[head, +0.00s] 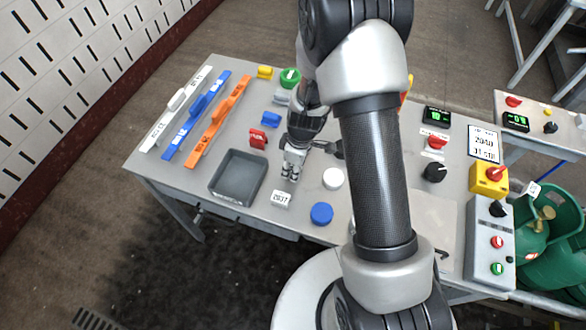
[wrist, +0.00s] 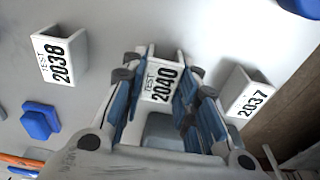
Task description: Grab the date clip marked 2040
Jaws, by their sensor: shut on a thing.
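The white date clip marked TEST 2040 (wrist: 160,82) is between the two fingers of my gripper (wrist: 165,88) in the wrist view. The fingers are shut on it, one on each side, with its label facing the camera. In the head view my gripper (head: 291,166) points down over the table, left of centre; I cannot make out the held clip there, nor tell whether it touches the table. A white clip marked 2038 (wrist: 58,58) lies apart to the left in the wrist view. A white clip marked 2037 (wrist: 249,94) lies close on the right, and also shows in the head view (head: 281,198).
A grey tray (head: 214,187) is left of my gripper, with a red block (head: 258,139) behind it. A white disc (head: 333,179) and a blue disc (head: 321,214) are at right. Orange, blue and white bars lie far left.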

